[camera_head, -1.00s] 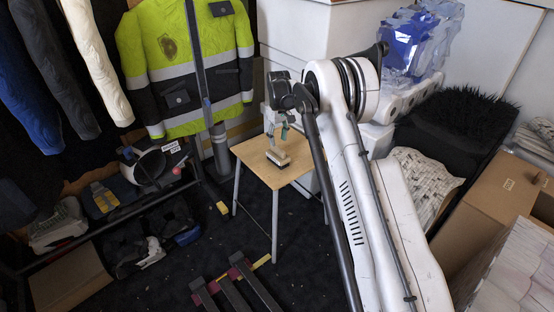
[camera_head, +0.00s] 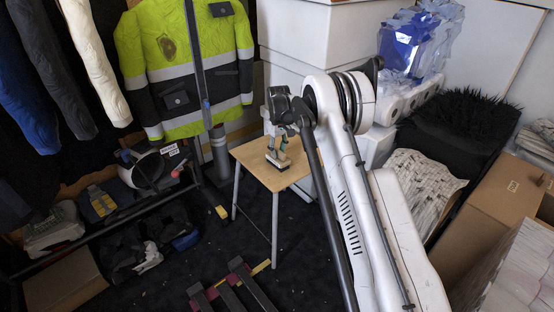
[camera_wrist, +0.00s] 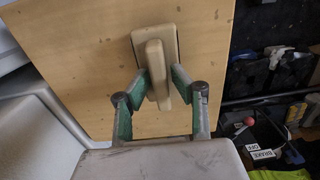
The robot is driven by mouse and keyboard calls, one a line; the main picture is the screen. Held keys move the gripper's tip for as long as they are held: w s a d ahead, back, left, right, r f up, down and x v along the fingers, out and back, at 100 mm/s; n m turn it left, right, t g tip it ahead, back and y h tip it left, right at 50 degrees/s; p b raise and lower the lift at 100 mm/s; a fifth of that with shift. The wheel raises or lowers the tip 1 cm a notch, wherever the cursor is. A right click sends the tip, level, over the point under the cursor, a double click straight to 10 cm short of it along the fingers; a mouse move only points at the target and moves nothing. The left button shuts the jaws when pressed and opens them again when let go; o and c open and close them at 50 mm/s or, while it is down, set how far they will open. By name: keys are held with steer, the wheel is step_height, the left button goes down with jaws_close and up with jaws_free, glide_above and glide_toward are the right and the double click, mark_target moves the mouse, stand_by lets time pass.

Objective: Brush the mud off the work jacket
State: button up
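The yellow and dark work jacket (camera_head: 205,85) hangs at the upper left in the head view. A brown mud patch (camera_head: 168,48) is on its yellow chest. A tan brush (camera_head: 277,166) lies on the wooden stool (camera_head: 252,155). In the wrist view, the brush body (camera_wrist: 171,33) and raised handle (camera_wrist: 157,75) show on the stool top. My gripper (camera_head: 281,152) reaches down over the brush. In the wrist view, the green-padded fingers of my gripper (camera_wrist: 161,82) close in on both sides of the handle and appear to touch it. The bristles face down and are mostly hidden.
Other garments (camera_head: 62,65) hang at the far left. A shelf (camera_head: 110,215) with a helmet and gear stands below. White cabinets (camera_head: 295,30) are behind the stool. A cardboard box (camera_head: 490,210) is at the right. Dark floor lies around the stool, with a low frame (camera_head: 232,290) in front.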

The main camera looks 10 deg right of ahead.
jaws_close()
steer(key=shift+r, duration=0.15)
steer(key=shift+w+r+p, duration=0.1)
steer(key=shift+r+p, duration=1.05)
steer(key=shift+r, duration=1.75)
